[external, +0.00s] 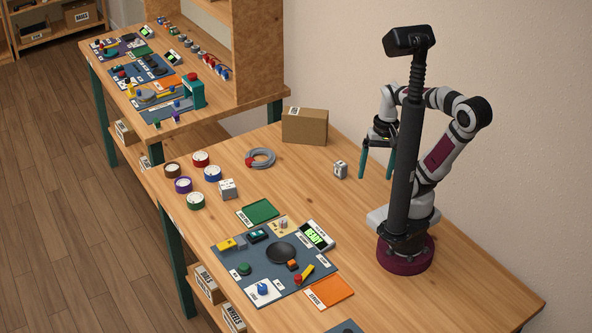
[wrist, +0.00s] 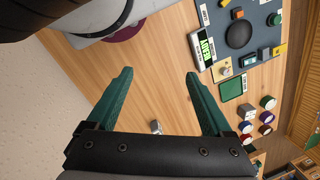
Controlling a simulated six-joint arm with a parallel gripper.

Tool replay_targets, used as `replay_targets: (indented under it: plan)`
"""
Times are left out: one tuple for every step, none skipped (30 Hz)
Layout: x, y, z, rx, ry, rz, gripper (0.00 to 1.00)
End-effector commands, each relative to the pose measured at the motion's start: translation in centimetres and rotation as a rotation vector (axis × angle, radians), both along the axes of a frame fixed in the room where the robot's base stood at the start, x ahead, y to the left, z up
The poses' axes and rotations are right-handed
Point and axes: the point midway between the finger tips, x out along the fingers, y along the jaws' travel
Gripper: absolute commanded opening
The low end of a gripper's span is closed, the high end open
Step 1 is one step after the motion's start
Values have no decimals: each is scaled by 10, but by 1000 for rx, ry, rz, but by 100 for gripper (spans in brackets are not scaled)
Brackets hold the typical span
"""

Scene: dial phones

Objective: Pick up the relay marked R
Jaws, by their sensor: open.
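My gripper (external: 376,178) is open and empty, its two teal fingers pointing down above the table's right part. In the wrist view the fingers (wrist: 160,74) are spread wide. A small grey-white block (external: 340,170) stands alone on the table, left of my fingers; in the wrist view it (wrist: 156,127) shows between the fingers, near the palm. A second whitish block (external: 228,188) stands by the coloured rolls. A third small block (external: 283,223) sits on a beige pad at the dark mat's back edge. I cannot read an R on any of them.
The dark mat (external: 233,259) holds a black disc (external: 281,252), a lit READY display (external: 315,236) and several small parts. A green tray (external: 258,213), an orange tray (external: 330,291), a cardboard box (external: 305,126) and a grey cable coil (external: 261,158) lie around. Bare wood surrounds the lone block.

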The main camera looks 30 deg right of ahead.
Motion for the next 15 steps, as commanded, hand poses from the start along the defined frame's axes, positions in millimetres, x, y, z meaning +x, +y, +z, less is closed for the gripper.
replay_targets:
  plan:
    - [0, 0, 0, 0, 0, 0, 85]
    - [0, 0, 0, 0, 1, 2, 85]
    - [1, -1, 0, -9, 8, 18, 85]
    - [4, -3, 0, -21, 22, 46, 85]
    - [7, -6, 0, -43, 41, 92, 85]
    - [15, -11, 0, -83, 77, 178, 85]
    - [23, -16, -1, -121, 112, 263, 85]
    - [34, -22, -3, -165, 154, 364, 85]
    - [51, -29, -6, -229, 215, 513, 85]
    - [66, -33, -10, -278, 264, 632, 85]
    - [82, -36, -15, -326, 314, 749, 85]
    - [105, -38, -25, -390, 386, 908, 85]
    - [122, -38, -33, -439, 442, 1029, 85]
    - [140, -37, -43, -488, 499, 1149, 85]
    - [163, -32, -58, -551, 577, 1304, 85]
